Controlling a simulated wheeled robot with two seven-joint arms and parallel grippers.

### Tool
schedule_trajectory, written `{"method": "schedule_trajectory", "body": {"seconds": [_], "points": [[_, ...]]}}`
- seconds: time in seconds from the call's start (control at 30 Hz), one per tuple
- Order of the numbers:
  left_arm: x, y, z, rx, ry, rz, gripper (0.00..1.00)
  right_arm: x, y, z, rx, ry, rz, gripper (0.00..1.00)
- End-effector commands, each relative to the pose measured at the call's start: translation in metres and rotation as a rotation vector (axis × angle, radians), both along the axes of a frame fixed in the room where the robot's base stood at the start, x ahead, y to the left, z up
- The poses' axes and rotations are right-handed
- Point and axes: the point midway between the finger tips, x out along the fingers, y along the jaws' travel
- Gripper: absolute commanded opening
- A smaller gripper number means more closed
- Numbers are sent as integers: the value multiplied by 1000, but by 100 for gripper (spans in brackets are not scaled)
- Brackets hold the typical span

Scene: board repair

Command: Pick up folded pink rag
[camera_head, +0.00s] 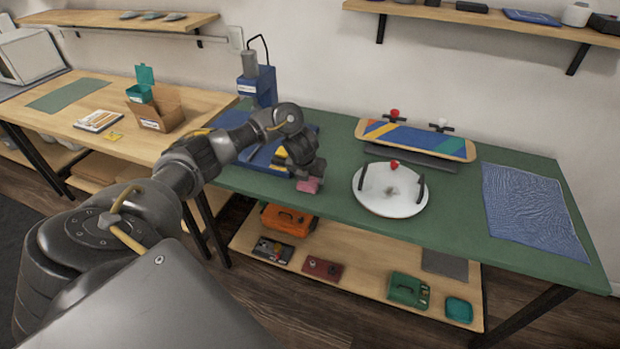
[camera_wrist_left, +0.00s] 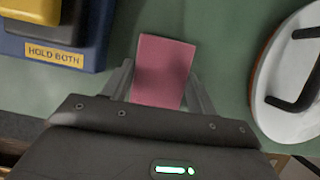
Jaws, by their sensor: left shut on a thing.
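The folded pink rag (camera_head: 309,185) is at the tip of my left gripper (camera_head: 304,178), over the front part of the green table (camera_head: 444,216). In the left wrist view the rag (camera_wrist_left: 164,70) is a flat pink rectangle between the two fingers of the left gripper (camera_wrist_left: 160,92). The gripper is shut on it. I cannot tell whether the rag still touches the table. My right gripper is not in view.
A blue press (camera_head: 257,85) stands left of the gripper, and its base shows close by in the wrist view. A round white plate with handles (camera_head: 378,200) lies to the right. A striped skateboard deck (camera_head: 415,139) stands behind it. A blue textured mat (camera_head: 530,212) lies at far right.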

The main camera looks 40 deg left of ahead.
Motion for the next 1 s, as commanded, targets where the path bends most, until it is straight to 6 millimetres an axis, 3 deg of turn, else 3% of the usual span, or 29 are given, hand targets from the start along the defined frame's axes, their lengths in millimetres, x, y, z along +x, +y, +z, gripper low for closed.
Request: {"method": "schedule_trajectory", "body": {"seconds": [0.2, 0.3, 0.53, 0.8, 1.0], "points": [[1, 0, 20, 1, -5, -3, 37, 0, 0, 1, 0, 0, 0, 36], [-1, -2, 52, 5, -7, -5, 37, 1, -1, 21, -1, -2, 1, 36], [-42, -27, 109, 4, -5, -8, 37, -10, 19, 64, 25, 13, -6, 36], [-93, -62, 128, 2, 0, -9, 37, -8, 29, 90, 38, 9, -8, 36], [-112, -74, 134, 0, -1, -4, 37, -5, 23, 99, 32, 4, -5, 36]]}}
